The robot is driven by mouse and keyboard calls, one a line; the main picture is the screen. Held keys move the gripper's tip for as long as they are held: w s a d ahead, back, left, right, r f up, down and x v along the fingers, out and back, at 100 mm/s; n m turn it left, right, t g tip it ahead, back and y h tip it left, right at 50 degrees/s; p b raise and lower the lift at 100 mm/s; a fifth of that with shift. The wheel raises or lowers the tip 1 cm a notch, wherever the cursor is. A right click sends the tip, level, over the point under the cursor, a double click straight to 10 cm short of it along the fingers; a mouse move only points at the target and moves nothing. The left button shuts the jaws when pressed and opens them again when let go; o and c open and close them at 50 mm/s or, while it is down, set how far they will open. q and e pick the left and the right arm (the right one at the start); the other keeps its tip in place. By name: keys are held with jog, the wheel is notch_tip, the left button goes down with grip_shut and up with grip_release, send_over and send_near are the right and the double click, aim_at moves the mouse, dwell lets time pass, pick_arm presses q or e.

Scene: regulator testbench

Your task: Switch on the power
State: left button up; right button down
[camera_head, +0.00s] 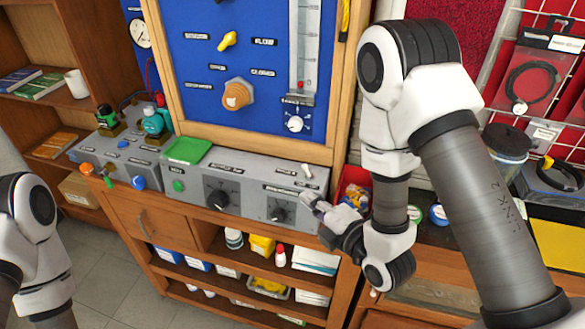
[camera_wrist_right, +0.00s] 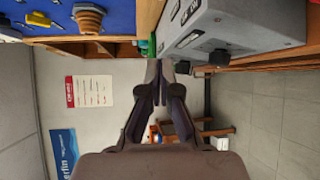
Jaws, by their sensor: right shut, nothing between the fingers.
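A grey control box (camera_head: 255,190) stands on the wooden bench below a blue panel. It carries two black knobs (camera_head: 217,199) and a small pale toggle switch (camera_head: 307,171) at its upper right; its labels are too small to read surely. My right gripper (camera_head: 314,203) is shut and empty just in front of the box's right end, below the toggle and near the right knob (camera_head: 279,212). In the right wrist view the closed fingertips (camera_wrist_right: 160,68) are beside the grey box (camera_wrist_right: 235,25), apparently apart from it. My left arm shows at the left edge; its gripper is out of view.
The blue panel (camera_head: 200,75) holds a yellow valve handle (camera_head: 227,41), an orange knob (camera_head: 238,95) and a flow tube. A second grey box (camera_head: 120,155) with fittings stands left. A red bin (camera_head: 352,185) sits right of the control box, close to my right arm.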

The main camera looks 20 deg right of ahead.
aim_at(302, 183)
jog(key=p+x, duration=0.3)
jog(key=x, duration=0.7)
jog(key=shift+p, duration=0.35)
jog(key=d+p, duration=0.1)
jog(key=d, duration=0.2)
jog(key=shift+d+r+p, duration=0.2)
jog(key=shift+d+p, duration=0.15)
jog(key=shift+p, duration=0.05)
jog(key=shift+d, duration=0.3)
jog(key=shift+f, duration=0.1)
